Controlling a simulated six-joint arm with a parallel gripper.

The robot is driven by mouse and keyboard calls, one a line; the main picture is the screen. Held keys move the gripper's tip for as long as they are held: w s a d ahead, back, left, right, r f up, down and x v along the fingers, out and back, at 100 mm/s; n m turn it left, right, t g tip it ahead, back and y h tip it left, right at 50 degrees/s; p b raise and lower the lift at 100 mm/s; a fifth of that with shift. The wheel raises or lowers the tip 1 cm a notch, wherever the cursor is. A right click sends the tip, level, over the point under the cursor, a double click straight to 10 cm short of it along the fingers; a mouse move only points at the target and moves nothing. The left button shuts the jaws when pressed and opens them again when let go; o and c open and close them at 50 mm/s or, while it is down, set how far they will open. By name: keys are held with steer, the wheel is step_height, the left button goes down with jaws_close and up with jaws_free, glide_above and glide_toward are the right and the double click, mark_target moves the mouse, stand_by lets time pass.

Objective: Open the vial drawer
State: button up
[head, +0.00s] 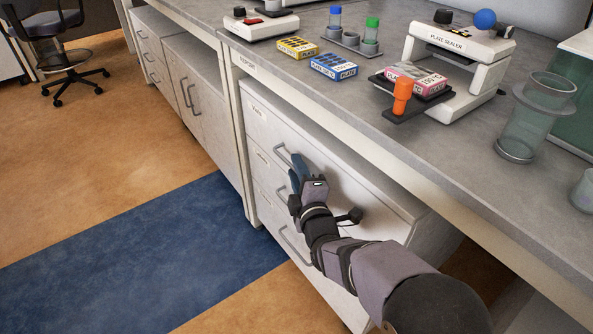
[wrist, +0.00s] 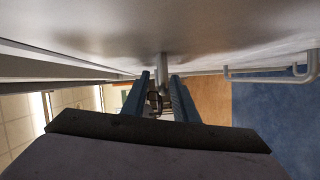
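The white drawer cabinet (head: 340,195) under the bench has several stacked drawers with grey bar handles, and their fronts look closed. The top drawer (head: 262,128) carries a small label that is too small to read surely. Its handle (head: 282,156) sits just left of my gripper (head: 297,172), which hides part of the drawer fronts. In the wrist view, my gripper's two blue fingers (wrist: 161,85) point along the front and stand apart, with a grey handle part (wrist: 164,67) between their tips. Whether they touch it I cannot tell.
The bench top (head: 385,135) overhangs the cabinet above my arm. On it stand a plate sealer (head: 455,42), labelled boxes (head: 333,67), vials in a rack (head: 371,35) and a clear beaker (head: 530,120). Another handle (wrist: 270,73) shows at right in the wrist view. The floor (head: 130,235) before the cabinet is clear.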

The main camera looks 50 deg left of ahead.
jaws_close()
stand_by(1.5)
